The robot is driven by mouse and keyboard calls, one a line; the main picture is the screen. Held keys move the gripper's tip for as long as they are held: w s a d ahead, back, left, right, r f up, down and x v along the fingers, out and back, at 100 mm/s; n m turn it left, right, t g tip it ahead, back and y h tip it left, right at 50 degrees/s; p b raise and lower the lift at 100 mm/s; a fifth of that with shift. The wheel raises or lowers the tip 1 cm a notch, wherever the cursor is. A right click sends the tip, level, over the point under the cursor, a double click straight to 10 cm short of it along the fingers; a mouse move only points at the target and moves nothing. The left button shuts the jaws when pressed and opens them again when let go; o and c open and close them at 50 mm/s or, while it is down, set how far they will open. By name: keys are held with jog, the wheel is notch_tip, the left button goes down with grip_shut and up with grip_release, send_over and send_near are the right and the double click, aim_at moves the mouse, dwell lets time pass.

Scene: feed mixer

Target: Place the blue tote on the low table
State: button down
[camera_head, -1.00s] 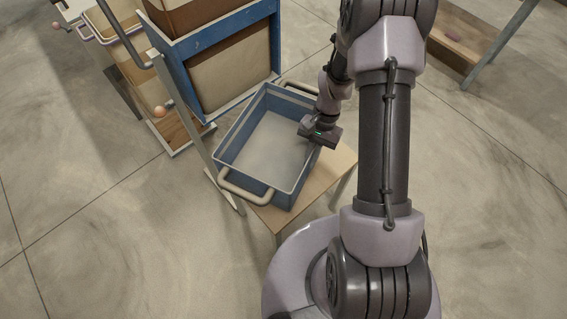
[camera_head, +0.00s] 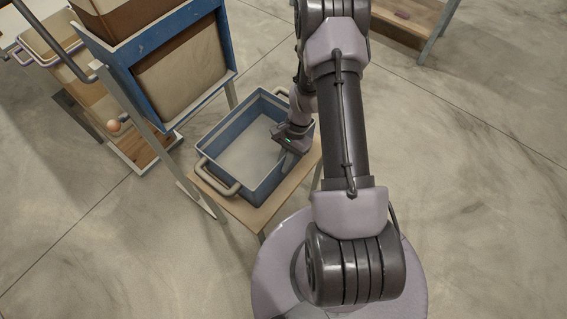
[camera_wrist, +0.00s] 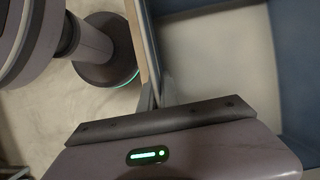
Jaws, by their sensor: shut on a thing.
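The blue tote (camera_head: 272,182) is an open, empty box with a pale floor and beige handles at its ends. It is upright over the small wooden low table (camera_head: 238,210), inside most of its top; I cannot tell for sure whether its bottom touches. My gripper (camera_head: 292,146) is shut on the tote's right side wall, pointing down. In the wrist view the fingers (camera_wrist: 157,97) pinch the wall's rim, and the tote's inside and blue far wall (camera_wrist: 303,75) show at the right. The underside of the tote is hidden.
A blue-framed rack (camera_head: 155,95) with large beige bins stands close behind and left of the table. A cart with bins (camera_head: 70,65) is farther left. A wooden bench (camera_head: 405,20) is at the top right. The floor at right is clear.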

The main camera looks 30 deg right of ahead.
jog(key=shift+f, duration=0.2)
jog(key=c, duration=1.6)
grip_release()
jog(key=shift+r, duration=0.1)
jog(key=shift+r, duration=0.1)
jog(key=p+v, duration=0.5)
jog(key=v, duration=0.7)
jog(key=shift+r, duration=0.15)
jog(key=w+a+r+n+t+h, duration=0.1)
jog(key=a+r+n, duration=0.15)
jog(key=r, duration=0.55)
jog(key=w+a+r+n+t+h, duration=0.1)
jog(key=a+r, duration=0.2)
jog(key=r, duration=0.5)
jog(key=s+a+r+n+t, duration=0.5)
jog(key=s+a+r+n, duration=0.1)
jog(key=s+a+r, duration=0.7)
jog(key=a+v, duration=0.1)
jog(key=v, duration=0.3)
jog(key=shift+r, duration=0.4)
